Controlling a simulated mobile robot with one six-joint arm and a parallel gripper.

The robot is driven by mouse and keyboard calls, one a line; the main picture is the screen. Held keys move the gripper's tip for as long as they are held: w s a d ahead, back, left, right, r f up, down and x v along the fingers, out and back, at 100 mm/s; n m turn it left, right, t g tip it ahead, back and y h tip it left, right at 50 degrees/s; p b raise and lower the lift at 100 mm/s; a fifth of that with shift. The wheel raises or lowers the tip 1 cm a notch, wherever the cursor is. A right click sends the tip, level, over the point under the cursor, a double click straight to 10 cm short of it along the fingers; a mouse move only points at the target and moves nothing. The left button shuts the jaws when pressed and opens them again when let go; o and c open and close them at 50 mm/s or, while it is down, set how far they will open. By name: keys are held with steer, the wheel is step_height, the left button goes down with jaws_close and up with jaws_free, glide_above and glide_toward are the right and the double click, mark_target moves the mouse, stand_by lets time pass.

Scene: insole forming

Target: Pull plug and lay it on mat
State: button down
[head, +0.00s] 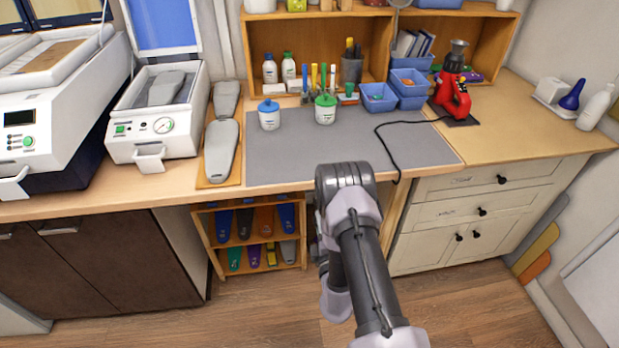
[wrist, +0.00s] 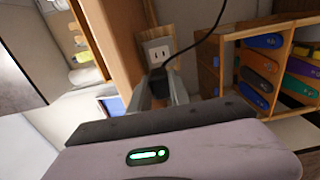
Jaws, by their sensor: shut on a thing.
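The black plug (wrist: 157,80) shows in the wrist view between the fingers of my gripper (wrist: 161,92), which is shut on it. The plug is at the lower part of a wall outlet (wrist: 158,51); I cannot tell whether its prongs are in the socket. Its black cord (wrist: 208,42) runs up and to the right. In the head view my arm reaches below the counter's front edge and hides the gripper, plug and outlet. The grey mat (head: 290,160) lies flat on the counter. The cord (head: 381,140) crosses it from the red tool (head: 452,95) and drops over the front edge.
A white jar (head: 269,117) and a green-capped jar (head: 325,110) stand at the mat's back; its front is mostly clear. Blue bins (head: 408,87) stand behind.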

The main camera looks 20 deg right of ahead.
step_height(320, 180, up, 19)
steer(key=p, duration=1.5)
steer(key=w+d, duration=0.5)
steer(key=w, duration=0.1)
steer(key=w+d, duration=0.6)
steer(key=shift+d+f+b, duration=0.1)
steer(key=shift+f+b, duration=0.05)
steer(key=shift+b, duration=0.2)
steer(key=shift+w+d, duration=0.45)
steer(key=shift+f+b, duration=1.55)
steer(key=shift+f, duration=0.1)
steer(key=c, duration=1.1)
jaws_free()
